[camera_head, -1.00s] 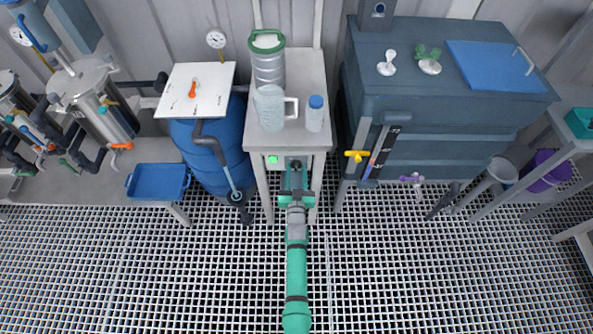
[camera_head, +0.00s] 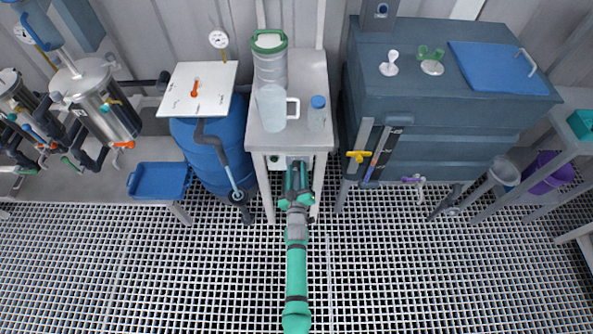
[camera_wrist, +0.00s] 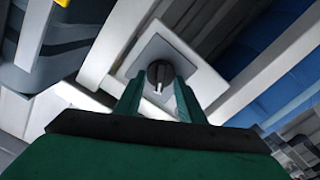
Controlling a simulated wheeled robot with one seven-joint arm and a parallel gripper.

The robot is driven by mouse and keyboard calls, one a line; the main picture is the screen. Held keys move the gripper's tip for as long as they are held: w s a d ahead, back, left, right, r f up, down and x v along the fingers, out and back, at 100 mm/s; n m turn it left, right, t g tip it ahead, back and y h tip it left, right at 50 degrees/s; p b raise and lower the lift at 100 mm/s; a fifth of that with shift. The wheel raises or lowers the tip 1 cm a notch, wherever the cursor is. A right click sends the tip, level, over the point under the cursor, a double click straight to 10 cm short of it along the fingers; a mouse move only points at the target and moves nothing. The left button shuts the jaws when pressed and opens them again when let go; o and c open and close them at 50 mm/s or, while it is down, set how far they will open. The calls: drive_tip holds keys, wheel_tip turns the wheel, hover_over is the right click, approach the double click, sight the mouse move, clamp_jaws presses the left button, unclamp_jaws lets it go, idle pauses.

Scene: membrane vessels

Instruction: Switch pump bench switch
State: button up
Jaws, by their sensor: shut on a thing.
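The pump bench switch is a dark round knob (camera_wrist: 160,72) on a pale square plate (camera_wrist: 178,52), seen in the wrist view. My gripper (camera_wrist: 157,90) has one green finger on each side of the knob and is shut on it. The wrist looks rolled, as the plate appears tilted in that view. In the head view my gripper (camera_head: 297,166) reaches the front of the narrow pump bench (camera_head: 303,88), just below its top, and covers the knob. A small indicator (camera_head: 273,159) left of the gripper looks dark, not green.
On the bench stand a clear canister with a green rim (camera_head: 270,62), a jug (camera_head: 271,108) and a blue-capped bottle (camera_head: 317,113). A blue barrel (camera_head: 213,150) is close on the left, a dark tank (camera_head: 440,100) on the right. The grated floor in front is clear.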

idle(0.4)
drive_tip(key=o, duration=1)
drive_tip(key=shift+s, duration=0.1)
drive_tip(key=s, duration=1)
drive_tip(key=shift+s, duration=0.3)
drive_tip(key=shift+s, duration=0.1)
drive_tip(key=s+r+m, duration=0.1)
drive_tip(key=s, duration=1.2)
drive_tip(key=s+r+m+g, duration=0.1)
drive_tip(key=s+r, duration=0.5)
drive_tip(key=s, duration=0.2)
drive_tip(key=s+r+m, duration=0.2)
drive_tip(key=s+r, duration=0.4)
drive_tip(key=s, duration=0.2)
drive_tip(key=s+r+m+g, duration=0.1)
drive_tip(key=s+r+m, duration=0.1)
drive_tip(key=s+r, duration=0.5)
drive_tip(key=shift+s+g, duration=0.3)
drive_tip(key=shift+s, duration=0.25)
